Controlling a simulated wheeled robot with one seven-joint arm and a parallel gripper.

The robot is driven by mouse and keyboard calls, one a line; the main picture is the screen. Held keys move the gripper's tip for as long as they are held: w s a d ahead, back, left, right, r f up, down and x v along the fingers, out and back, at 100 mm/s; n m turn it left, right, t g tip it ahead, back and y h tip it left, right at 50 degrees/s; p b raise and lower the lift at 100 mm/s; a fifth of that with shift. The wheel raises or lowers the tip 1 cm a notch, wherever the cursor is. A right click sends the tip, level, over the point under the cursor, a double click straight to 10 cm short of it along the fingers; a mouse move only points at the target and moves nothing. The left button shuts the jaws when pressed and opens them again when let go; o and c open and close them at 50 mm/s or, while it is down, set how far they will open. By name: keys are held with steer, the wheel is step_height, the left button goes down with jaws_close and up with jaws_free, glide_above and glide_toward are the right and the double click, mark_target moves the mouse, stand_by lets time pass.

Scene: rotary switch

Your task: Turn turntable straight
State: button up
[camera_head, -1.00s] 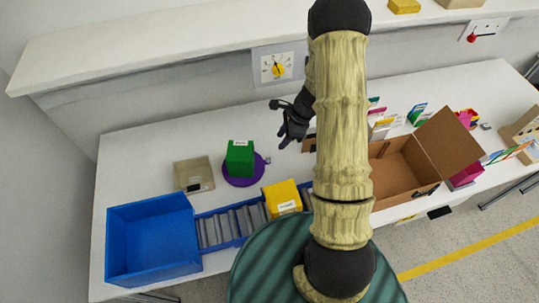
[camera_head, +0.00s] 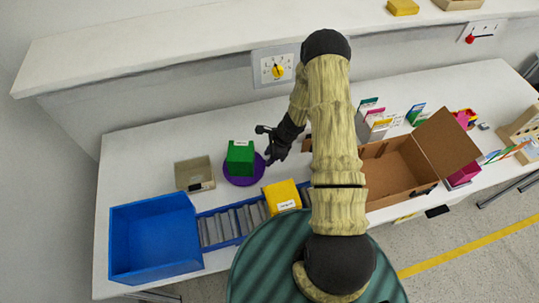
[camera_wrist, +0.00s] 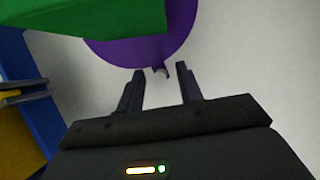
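The purple round turntable (camera_head: 243,181) lies on the white table, with a green box (camera_head: 240,158) standing on it. In the wrist view the turntable (camera_wrist: 150,48) fills the top middle and the green box (camera_wrist: 70,22) the top left. A small dark tab (camera_wrist: 161,70) sticks out from the turntable's rim. My gripper (camera_head: 266,147) is just right of the turntable in the head view. In the wrist view my gripper (camera_wrist: 159,76) is open, its two fingers apart, with the tab between or just beyond the fingertips. I cannot tell whether they touch it.
A yellow box (camera_head: 282,197) sits on the roller track (camera_head: 232,222) in front, beside a blue bin (camera_head: 154,204). A beige tray (camera_head: 194,172) is left of the turntable. An open cardboard box (camera_head: 398,169) stands at right. A yellow rotary switch (camera_head: 278,71) is on the wall.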

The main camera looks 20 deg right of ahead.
jaws_close()
steer(key=shift+w, duration=0.1)
